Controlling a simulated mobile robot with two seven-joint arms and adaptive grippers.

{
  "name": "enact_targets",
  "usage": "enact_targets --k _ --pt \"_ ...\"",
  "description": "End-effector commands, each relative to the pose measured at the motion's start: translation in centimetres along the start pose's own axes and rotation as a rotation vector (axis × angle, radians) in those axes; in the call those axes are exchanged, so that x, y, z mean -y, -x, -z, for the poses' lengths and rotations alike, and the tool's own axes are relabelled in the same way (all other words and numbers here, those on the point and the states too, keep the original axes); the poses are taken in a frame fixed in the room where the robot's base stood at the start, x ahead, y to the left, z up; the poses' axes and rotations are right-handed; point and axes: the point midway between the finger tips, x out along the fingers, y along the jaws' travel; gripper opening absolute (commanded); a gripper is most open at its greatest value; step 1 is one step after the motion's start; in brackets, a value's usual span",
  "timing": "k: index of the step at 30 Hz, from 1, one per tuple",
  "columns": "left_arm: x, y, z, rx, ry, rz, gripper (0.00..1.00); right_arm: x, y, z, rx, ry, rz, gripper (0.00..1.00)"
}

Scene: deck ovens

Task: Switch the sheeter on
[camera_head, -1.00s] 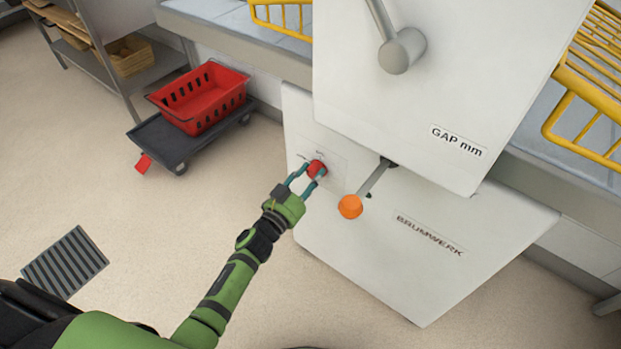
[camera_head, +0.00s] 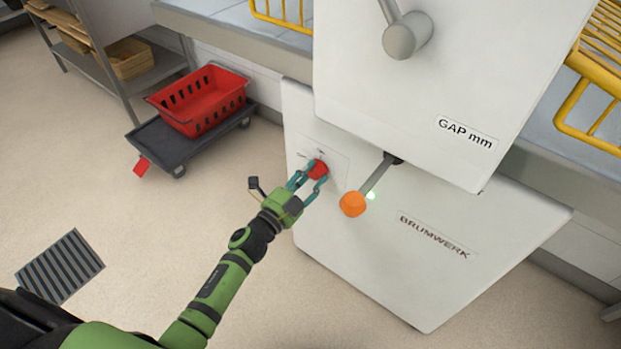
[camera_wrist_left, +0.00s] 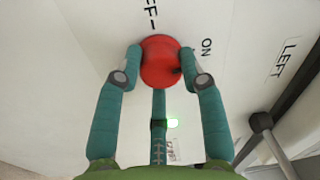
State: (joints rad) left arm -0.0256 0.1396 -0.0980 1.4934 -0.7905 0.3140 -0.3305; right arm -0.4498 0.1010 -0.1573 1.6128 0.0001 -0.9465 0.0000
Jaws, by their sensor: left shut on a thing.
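The sheeter (camera_head: 330,235) is a white machine with a red rotary knob (camera_head: 317,169) on its front panel. My left gripper (camera_head: 309,178) is shut on the red knob, one finger on each side. In the left wrist view the knob (camera_wrist_left: 161,62) sits between the teal fingertips (camera_wrist_left: 162,60). A dark mark on the knob lies on its right side, towards the printed word ON. A green light (camera_head: 371,196) glows on the panel beside the lever, and it also shows in the left wrist view (camera_wrist_left: 172,123). My right gripper is not in view.
A lever with an orange grip (camera_head: 353,204) sticks out right of the knob. Yellow wire guards (camera_head: 590,100) flank the machine. A red basket (camera_head: 200,100) stands on a dark dolly (camera_head: 165,143) to the left. The floor between is clear.

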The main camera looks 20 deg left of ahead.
Motion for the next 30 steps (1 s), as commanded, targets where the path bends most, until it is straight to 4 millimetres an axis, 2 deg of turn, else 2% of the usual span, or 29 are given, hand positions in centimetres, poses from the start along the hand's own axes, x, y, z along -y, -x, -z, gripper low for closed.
enact_targets --k 12,27,28,29,30 --pt "0.1 0.0 -0.2 -0.008 -0.162 -0.002 0.07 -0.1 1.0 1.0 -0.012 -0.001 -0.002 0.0" --pt "0.2 0.0 -0.2 -0.009 -0.179 -0.001 0.07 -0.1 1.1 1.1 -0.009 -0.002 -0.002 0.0" --pt "0.2 0.0 -0.2 -0.009 -0.179 -0.001 0.48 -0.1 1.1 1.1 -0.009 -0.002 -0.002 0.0" --pt "0.2 0.0 -0.2 -0.009 -0.179 -0.001 0.6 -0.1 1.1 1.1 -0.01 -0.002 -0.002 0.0" --pt "0.2 0.0 -0.2 -0.009 -0.178 -0.001 0.64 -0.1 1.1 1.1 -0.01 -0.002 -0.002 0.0"
